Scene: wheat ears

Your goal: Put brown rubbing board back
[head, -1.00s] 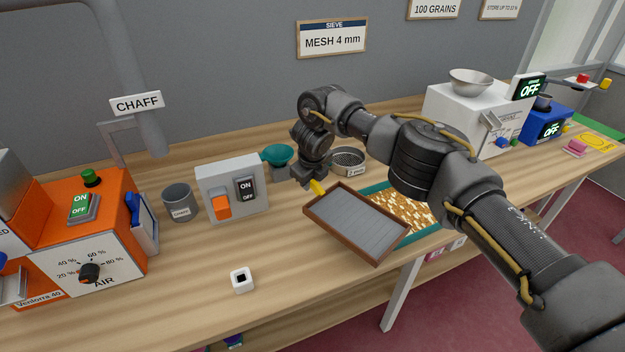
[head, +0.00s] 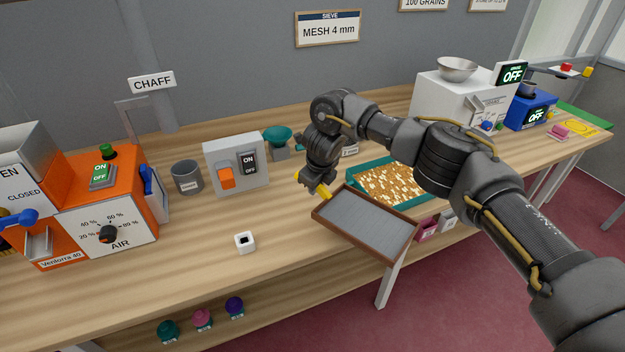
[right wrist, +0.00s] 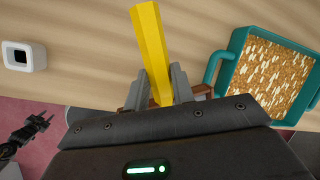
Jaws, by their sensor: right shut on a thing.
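The brown rubbing board (head: 408,240) has a brown frame, a grey ribbed face and a yellow handle. In the head view it hangs in the air, tilted, across the table's front edge. My right gripper (head: 318,188) is shut on the yellow handle. In the right wrist view the handle (right wrist: 149,40) stands between the fingers of the right gripper (right wrist: 168,85), and most of the board is hidden behind the gripper body. My left gripper (right wrist: 32,130) shows small and dark at the lower left of the right wrist view, away from the board; its jaws are unclear.
A teal tray of wheat (head: 352,170) lies just behind the board. A small white square holder (head: 245,243) with a dark opening stands left of it on clear table. A grey switch box (head: 225,165), chaff cup (head: 186,177) and orange machine (head: 115,215) stand farther left.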

